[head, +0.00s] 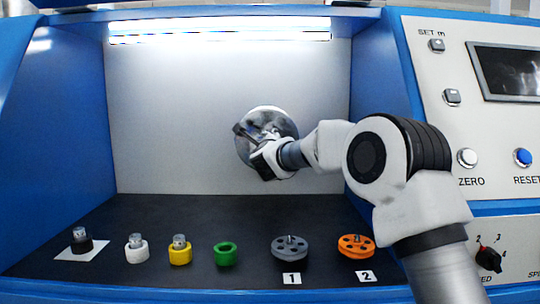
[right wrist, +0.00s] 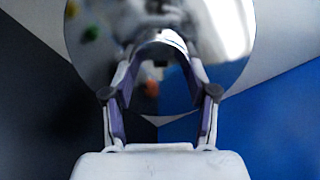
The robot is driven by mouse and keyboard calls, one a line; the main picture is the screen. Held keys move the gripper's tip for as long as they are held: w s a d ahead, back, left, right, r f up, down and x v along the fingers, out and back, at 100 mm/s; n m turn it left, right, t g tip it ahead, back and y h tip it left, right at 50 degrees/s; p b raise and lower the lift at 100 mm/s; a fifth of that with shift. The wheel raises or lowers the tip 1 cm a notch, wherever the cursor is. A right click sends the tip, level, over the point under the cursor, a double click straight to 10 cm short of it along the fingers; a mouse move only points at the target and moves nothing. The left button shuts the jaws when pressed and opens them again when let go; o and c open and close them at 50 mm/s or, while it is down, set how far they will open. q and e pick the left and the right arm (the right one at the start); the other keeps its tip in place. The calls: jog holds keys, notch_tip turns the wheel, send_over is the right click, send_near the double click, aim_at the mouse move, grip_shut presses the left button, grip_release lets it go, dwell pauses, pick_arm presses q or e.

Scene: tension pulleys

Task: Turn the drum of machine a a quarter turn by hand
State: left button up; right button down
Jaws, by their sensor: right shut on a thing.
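The drum (head: 286,120) is a shiny metal disc on the pale back wall of the machine's blue bay. In the right wrist view, the drum (right wrist: 228,40) fills the top with mirror-like reflections. My right gripper (head: 254,136) is in front of the drum's face, its arm coming in from the right. In the right wrist view, my right gripper (right wrist: 160,62) has one finger on each side of a curved metal part at the drum's centre and is shut on it. The gripper hides part of the drum. My left gripper is not in view.
On the dark bay floor stand black (head: 81,242), white (head: 136,250), yellow (head: 180,252) and green (head: 225,254) small parts, a grey pulley (head: 290,249) and an orange pulley (head: 356,246). A control panel (head: 452,120) is at right. The bay's left side is free.

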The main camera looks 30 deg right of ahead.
jog(key=shift+a+r+m+b, duration=0.1)
jog(key=shift+r+m+b, duration=0.1)
jog(key=shift+m+b, duration=1.75)
jog(key=shift+m+p, duration=0.3)
jog(key=shift+m, duration=0.05)
jog(key=shift+r, duration=0.1)
jog(key=c, duration=0.7)
grip_release()
jog(key=o, duration=0.4)
jog(key=shift+w, duration=0.15)
jog(key=shift+f, duration=0.25)
